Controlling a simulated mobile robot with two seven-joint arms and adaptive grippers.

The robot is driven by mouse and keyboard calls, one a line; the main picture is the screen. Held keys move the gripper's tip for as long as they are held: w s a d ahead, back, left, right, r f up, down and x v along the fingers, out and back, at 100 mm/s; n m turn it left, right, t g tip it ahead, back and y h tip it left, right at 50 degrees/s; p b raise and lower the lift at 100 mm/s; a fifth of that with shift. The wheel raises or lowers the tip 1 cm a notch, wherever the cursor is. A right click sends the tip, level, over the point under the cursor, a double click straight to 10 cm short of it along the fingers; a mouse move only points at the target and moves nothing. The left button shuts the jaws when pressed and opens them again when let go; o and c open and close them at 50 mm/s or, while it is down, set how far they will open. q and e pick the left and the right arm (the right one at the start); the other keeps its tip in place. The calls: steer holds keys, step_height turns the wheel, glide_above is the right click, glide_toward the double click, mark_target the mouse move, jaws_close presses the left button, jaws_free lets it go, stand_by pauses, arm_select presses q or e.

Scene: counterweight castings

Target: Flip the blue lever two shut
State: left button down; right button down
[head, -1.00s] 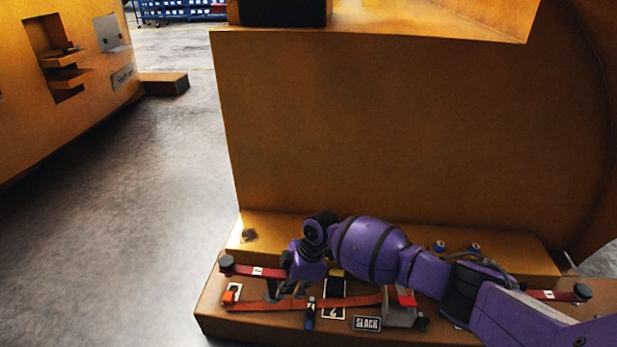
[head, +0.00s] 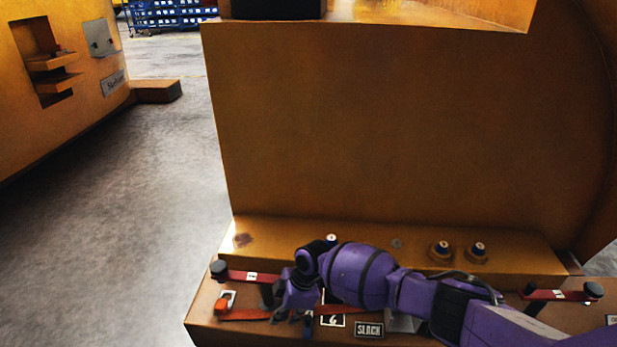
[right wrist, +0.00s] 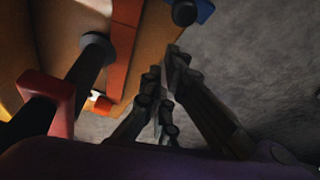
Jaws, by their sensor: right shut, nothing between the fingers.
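A small blue lever (head: 307,326) shows at the front edge of the orange casting's ledge, beside the label with a 2 (head: 333,321). My right gripper (head: 278,317) is low over the ledge, just left of the blue lever, and partly covers the red strap. In the right wrist view its fingers (right wrist: 172,58) are shut and empty. A blue piece (right wrist: 205,11) with a dark round end lies just beyond the fingertips there, apparently apart from them. How far the lever is turned cannot be told. My left gripper is not in view.
A red lever (head: 250,277) with a black knob and an orange buckle (head: 224,303) sit left of the gripper. A red strap (head: 243,315) runs along the ledge. A SLACK plate (head: 369,330) and another red lever (head: 558,295) are right. Open floor (head: 110,200) lies left.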

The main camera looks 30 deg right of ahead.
steer(key=shift+s+d+r, duration=0.1)
steer(key=shift+d+r, duration=0.1)
steer(key=shift+d, duration=0.3)
steer(key=shift+d+r, duration=0.15)
steer(key=shift+d, duration=0.35)
